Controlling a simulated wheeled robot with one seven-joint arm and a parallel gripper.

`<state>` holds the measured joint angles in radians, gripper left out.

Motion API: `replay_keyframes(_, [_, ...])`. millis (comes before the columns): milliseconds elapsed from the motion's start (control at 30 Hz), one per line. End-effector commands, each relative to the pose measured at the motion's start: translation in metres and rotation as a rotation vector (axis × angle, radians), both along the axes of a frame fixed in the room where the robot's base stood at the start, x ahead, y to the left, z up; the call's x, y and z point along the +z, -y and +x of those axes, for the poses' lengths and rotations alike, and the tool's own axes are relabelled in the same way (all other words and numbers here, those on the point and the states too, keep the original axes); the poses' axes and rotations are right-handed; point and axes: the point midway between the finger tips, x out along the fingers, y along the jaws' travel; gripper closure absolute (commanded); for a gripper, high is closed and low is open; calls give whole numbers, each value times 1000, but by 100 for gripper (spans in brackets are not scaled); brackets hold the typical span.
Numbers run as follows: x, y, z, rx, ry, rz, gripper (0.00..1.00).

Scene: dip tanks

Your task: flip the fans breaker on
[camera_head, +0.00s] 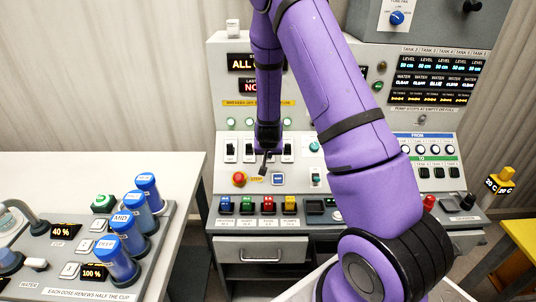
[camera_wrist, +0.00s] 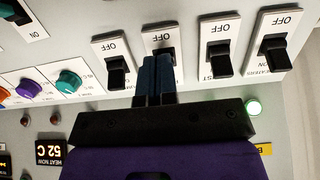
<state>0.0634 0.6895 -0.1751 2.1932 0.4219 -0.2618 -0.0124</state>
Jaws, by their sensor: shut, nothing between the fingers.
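A row of breakers with black levers on white plates marked OFF runs across the console. In the head view one breaker (camera_head: 231,150) is at the row's left end and another (camera_head: 288,150) at its right. My gripper (camera_head: 265,166) is in front of the row, between them. In the wrist view my shut, empty fingers (camera_wrist: 154,78) are at the second breaker from the left (camera_wrist: 160,42) and cover most of its lever and name. I cannot tell whether they touch it. The end breaker (camera_wrist: 275,58) reads HEATERS. No fans label is readable.
A lit green lamp (camera_wrist: 253,107) is by the heaters breaker. Colored knobs (camera_wrist: 68,82) sit beside the row. A red stop button (camera_head: 239,179) is below the breakers. My arm hides the console's middle. A side table (camera_head: 150,165) with blue-capped cylinders (camera_head: 147,186) is at left.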

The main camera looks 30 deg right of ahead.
Motion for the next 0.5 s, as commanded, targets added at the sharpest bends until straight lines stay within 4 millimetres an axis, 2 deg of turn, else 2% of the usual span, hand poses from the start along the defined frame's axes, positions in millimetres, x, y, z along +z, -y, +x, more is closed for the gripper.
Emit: replay_keyframes(500, [-14, 0, 0, 0, 0, 0, 100])
